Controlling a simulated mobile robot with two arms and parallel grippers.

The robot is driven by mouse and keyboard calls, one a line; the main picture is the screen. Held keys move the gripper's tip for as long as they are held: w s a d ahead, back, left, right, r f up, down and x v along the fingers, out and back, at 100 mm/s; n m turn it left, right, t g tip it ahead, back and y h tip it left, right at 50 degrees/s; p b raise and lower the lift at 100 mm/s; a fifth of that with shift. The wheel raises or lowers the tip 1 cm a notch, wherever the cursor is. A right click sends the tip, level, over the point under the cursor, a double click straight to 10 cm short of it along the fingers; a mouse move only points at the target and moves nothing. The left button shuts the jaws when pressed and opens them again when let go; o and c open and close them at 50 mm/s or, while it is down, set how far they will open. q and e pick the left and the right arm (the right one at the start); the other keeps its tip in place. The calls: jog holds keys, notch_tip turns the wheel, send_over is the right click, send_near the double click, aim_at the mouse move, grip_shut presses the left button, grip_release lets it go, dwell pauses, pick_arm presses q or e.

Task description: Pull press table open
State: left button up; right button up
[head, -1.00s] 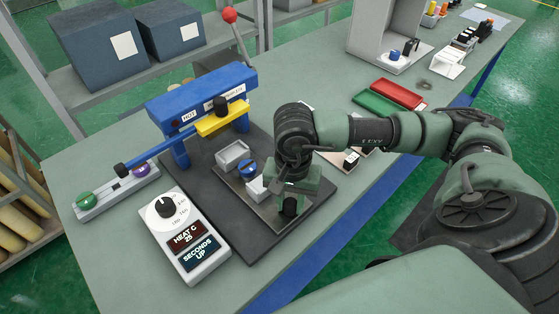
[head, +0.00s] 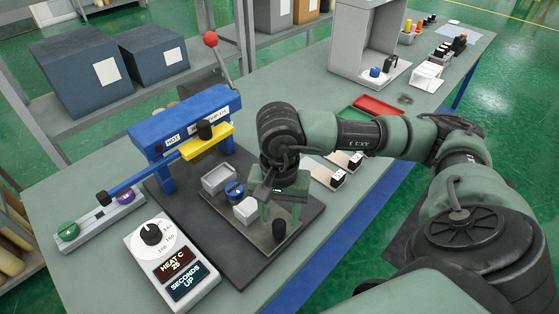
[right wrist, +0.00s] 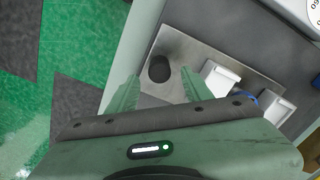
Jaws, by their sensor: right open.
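The press table is a grey metal plate (head: 222,208) on a dark base, in front of the blue press (head: 185,125). A black knob (head: 279,229) stands upright at its near end. My right gripper (head: 282,207) is open and empty, close to the knob. In the right wrist view, the knob (right wrist: 160,68) shows beyond and between the open fingers (right wrist: 157,92), with no visible contact. My left gripper is not in view.
A control box (head: 172,265) with a dial stands at the front left. A red-balled lever (head: 211,40) rises behind the press. The bench's blue front edge runs below.

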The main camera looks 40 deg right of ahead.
jog(key=shift+r, duration=1.9)
jog(key=shift+s+f, duration=0.1)
